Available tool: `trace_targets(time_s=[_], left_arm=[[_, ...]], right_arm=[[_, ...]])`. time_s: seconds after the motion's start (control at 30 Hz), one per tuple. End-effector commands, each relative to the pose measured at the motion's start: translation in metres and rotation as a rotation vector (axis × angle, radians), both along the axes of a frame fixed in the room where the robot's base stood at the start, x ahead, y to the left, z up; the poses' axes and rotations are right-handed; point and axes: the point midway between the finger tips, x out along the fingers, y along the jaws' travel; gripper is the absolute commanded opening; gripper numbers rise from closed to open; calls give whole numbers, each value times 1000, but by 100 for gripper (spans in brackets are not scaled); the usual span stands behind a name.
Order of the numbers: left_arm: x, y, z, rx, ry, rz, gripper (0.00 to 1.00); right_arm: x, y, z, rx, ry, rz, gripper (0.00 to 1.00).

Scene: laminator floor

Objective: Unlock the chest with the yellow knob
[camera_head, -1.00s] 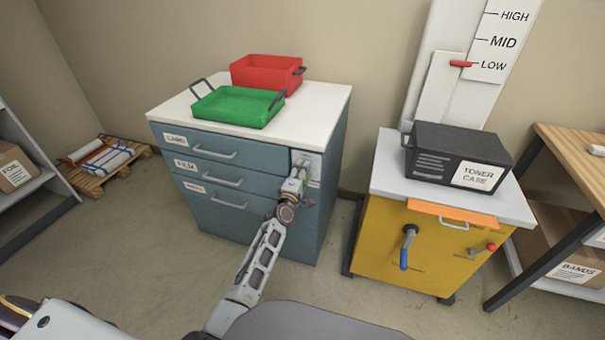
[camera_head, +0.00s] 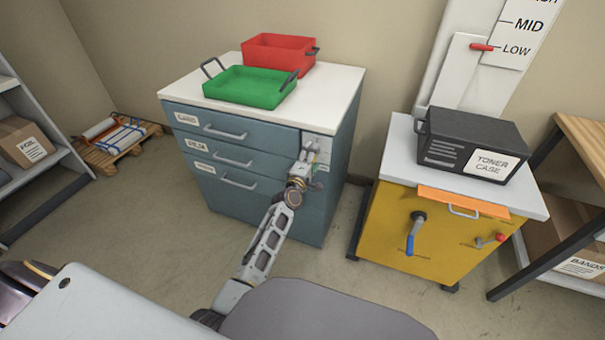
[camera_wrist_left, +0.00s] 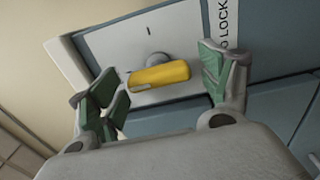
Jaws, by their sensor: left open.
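The blue chest (camera_head: 258,220) has a white top, labelled drawers that look shut, and a pale lock panel (camera_head: 318,147) at its upper right front corner. The left wrist view shows the yellow knob (camera_wrist_left: 160,76), a bar on a round grey hub, lying nearly level across the panel. A short dark mark is above it, and a label partly reading "LOCK" is to its right. My left gripper (camera_head: 308,158) is at the panel, open, its green-padded fingers on either side of the knob with visible gaps. The knob is hidden in the head view. My right gripper is not in view.
A green tray (camera_head: 240,98) and a red tray (camera_head: 262,52) stand on the chest. To the right, a yellow cabinet (camera_head: 385,232) with a blue-handled crank carries a black toner case (camera_head: 440,146). Floor shows between chest and cabinet. A pallet (camera_head: 118,145) lies at left.

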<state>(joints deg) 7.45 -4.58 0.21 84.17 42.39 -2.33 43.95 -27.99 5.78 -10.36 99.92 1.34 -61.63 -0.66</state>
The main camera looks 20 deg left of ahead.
Motion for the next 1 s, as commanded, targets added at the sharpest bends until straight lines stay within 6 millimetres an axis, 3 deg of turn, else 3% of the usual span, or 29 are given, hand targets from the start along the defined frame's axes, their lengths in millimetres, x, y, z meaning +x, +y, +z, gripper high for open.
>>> trace_targets(time_s=[1.0], left_arm=[[-87, 3, -1, 0, 2, 1, 79]], right_arm=[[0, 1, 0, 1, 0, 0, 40]])
